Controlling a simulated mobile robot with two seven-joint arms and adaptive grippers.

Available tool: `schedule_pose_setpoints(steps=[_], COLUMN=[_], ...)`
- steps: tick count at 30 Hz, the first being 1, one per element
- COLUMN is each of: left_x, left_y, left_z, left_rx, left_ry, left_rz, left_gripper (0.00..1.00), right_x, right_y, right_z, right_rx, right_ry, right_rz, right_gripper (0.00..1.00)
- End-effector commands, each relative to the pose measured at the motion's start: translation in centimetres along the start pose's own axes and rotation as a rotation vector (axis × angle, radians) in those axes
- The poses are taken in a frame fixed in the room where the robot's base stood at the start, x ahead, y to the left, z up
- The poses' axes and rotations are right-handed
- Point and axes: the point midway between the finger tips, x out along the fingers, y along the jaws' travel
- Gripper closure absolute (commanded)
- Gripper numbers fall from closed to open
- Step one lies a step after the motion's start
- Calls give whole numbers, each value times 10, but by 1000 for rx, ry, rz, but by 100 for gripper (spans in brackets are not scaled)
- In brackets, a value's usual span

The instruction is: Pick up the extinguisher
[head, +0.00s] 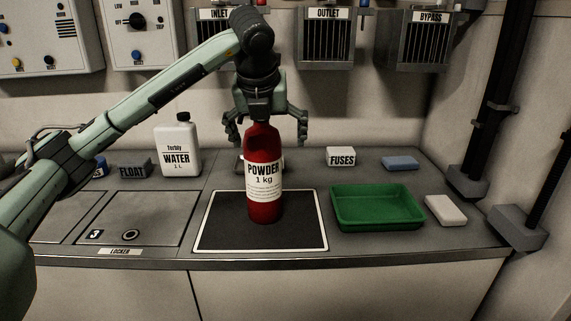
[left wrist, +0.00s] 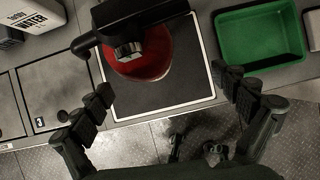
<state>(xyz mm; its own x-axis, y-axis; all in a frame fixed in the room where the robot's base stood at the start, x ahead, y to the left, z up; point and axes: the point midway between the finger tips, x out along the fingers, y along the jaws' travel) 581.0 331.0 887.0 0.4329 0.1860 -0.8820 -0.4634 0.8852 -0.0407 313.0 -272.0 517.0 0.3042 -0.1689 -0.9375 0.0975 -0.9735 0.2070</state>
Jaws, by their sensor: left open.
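The extinguisher (head: 263,205) is a red bottle with a white "POWDER 1 kg" label. It stands upright on a black mat (head: 298,238) with a white border. My left gripper (head: 266,137) is open around the top of the extinguisher in the head view, with one finger on each side and a gap to both. In the left wrist view the extinguisher (left wrist: 156,66) is seen from above, with its black valve (left wrist: 130,48). There my left gripper (left wrist: 168,98) has its fingers spread wide, apart from the red body.
A green tray (head: 378,226) and a white block (head: 446,210) lie right of the mat. Behind are a FUSES box (head: 340,157) and a blue block (head: 400,163). A WATER bottle (head: 178,150) stands back left, by a FLOAT block (head: 133,168). Locker lids (head: 140,215) lie left.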

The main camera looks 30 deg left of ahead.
Motion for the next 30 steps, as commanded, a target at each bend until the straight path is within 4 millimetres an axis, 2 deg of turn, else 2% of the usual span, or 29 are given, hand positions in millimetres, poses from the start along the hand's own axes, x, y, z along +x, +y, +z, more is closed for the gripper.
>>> schedule_pose_setpoints(steps=[2,5,15,21,29,30], left_x=[-6,0,42,67,70,70], left_y=[16,22,25,26,25,25], left_z=[7,10,14,15,16,16], left_rx=[-32,-44,-41,-41,-39,-39], left_ry=[-26,-32,-27,-29,-30,-30], left_rz=[54,76,74,71,69,69], left_gripper=[2,2,2,2,2,6], right_x=[-1,-3,-3,6,6,6], right_y=[0,1,1,-1,-1,-1], right_z=[0,0,-1,4,-1,-2], right_rx=[0,0,0,-2,-2,-1], right_ry=[0,1,3,-13,-3,-1], right_rz=[1,2,1,-2,-3,-3], right_gripper=[100,100,100,100,100,100])
